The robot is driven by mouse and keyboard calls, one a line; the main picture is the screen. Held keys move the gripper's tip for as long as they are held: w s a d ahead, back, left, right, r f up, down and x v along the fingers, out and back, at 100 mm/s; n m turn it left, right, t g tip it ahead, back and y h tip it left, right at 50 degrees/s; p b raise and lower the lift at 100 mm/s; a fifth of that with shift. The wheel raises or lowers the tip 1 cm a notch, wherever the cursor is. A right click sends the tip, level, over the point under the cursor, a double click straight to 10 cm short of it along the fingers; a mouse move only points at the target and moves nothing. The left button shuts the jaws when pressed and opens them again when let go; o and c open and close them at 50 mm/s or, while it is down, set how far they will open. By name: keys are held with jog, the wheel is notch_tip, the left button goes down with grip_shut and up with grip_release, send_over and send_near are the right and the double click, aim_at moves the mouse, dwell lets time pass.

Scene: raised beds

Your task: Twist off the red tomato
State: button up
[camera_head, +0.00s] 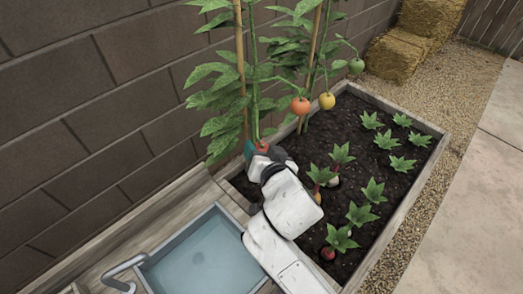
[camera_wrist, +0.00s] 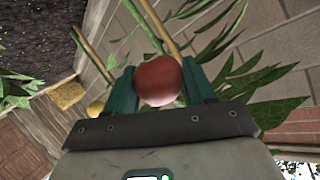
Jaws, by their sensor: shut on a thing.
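The red tomato (camera_wrist: 159,81) sits between the two green fingers of my gripper (camera_wrist: 160,90) in the wrist view, and the fingers are shut on it. In the head view only a small part of the red tomato (camera_head: 262,145) shows at my gripper (camera_head: 255,150), low on the plant by the wall; my arm hides the rest. I cannot tell whether its stem is still joined to the plant. An orange tomato (camera_head: 300,106), a yellow tomato (camera_head: 327,101) and a green tomato (camera_head: 357,66) hang higher up to the right.
Staked tomato plants (camera_head: 215,100) stand against the block wall (camera_head: 110,90). The raised bed (camera_head: 437,137) holds dark soil with several leafy root plants (camera_head: 360,214). A water-filled sink (camera_head: 148,262) lies left of my arm. Straw bales (camera_head: 395,57) stand at the back.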

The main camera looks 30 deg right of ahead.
jog(key=shift+f+m+b, duration=0.15)
jog(key=shift+m+b, duration=1.6)
jog(key=shift+m, duration=0.15)
dwell(0.4)
jog(key=shift+m+b, duration=1.5)
jog(key=shift+m, duration=0.4)
dwell(0.6)
jog(key=shift+s, duration=0.1)
jog(key=shift+w+r+p+v, duration=0.15)
jog(key=shift+p+v, duration=0.25)
jog(key=shift+v, duration=0.7)
jog(key=shift+r+p+v, duration=0.2)
jog(key=shift+p+v, duration=0.25)
jog(key=shift+v, duration=0.65)
jog(key=shift+w+r+p+v, duration=0.15)
jog(key=shift+p+v, duration=0.25)
jog(key=shift+v, duration=0.7)
jog(key=shift+s+r, duration=0.15)
jog(key=shift+s, duration=0.25)
